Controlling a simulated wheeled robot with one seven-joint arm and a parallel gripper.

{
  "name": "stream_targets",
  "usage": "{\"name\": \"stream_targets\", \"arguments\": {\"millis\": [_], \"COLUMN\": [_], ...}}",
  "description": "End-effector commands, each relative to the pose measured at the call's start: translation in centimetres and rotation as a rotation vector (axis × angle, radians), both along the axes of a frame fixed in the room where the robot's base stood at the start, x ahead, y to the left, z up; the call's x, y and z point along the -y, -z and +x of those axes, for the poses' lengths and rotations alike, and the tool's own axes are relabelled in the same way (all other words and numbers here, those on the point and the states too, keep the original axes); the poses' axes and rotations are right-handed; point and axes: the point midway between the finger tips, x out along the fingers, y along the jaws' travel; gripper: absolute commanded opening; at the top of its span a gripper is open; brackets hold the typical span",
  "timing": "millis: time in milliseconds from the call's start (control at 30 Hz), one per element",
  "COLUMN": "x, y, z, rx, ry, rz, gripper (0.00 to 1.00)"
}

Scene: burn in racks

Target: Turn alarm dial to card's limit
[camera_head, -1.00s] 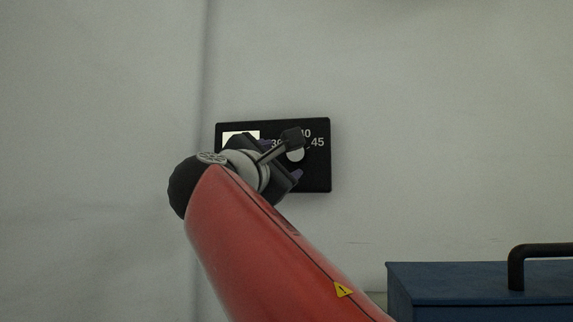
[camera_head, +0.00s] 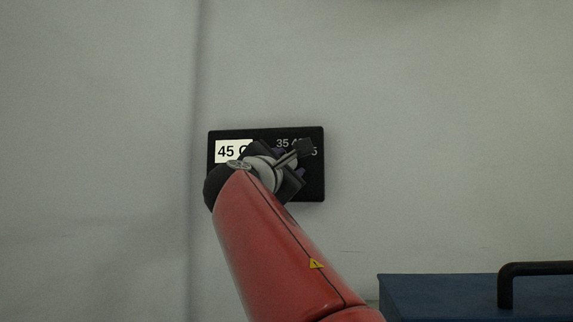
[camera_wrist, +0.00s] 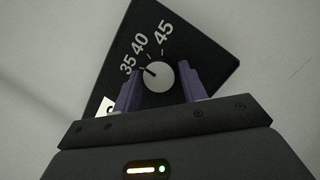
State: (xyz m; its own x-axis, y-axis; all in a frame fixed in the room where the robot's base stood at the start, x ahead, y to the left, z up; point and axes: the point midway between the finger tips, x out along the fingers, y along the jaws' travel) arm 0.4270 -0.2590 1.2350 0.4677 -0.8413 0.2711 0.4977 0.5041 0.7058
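A black alarm panel (camera_head: 315,185) is fixed to the wall. Its white card (camera_head: 230,151) reads "45 C", with the end partly covered by my wrist. In the wrist view the pale round dial (camera_wrist: 160,80) shows with the marks 35, 40 and 45 around it. Its dark pointer line is turned to the upper left, close to the 35 side. My gripper (camera_wrist: 160,71) is open, with one purple finger on each side of the dial and visible gaps between. In the head view my wrist and gripper hide the dial.
A blue box (camera_head: 440,292) with a black handle (camera_head: 506,285) stands at the lower right. The pale wall (camera_head: 430,140) around the panel is bare. A corner of the card (camera_wrist: 105,106) shows beside the left finger in the wrist view.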

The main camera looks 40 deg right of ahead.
Motion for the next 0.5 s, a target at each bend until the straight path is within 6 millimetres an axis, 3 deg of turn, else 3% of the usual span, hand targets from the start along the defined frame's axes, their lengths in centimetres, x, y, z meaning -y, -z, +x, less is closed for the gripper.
{"name": "stream_targets", "arguments": {"millis": [33,200,500], "x": [-0.01,-0.01,-0.06], "y": [0.00,0.01,0.05], "z": [0.00,-0.01,0.08], "rx": [0.000,0.000,0.032], "ry": [0.000,0.000,0.000], "rz": [0.000,0.000,0.028], "gripper": [0.35,0.14,0.14]}}
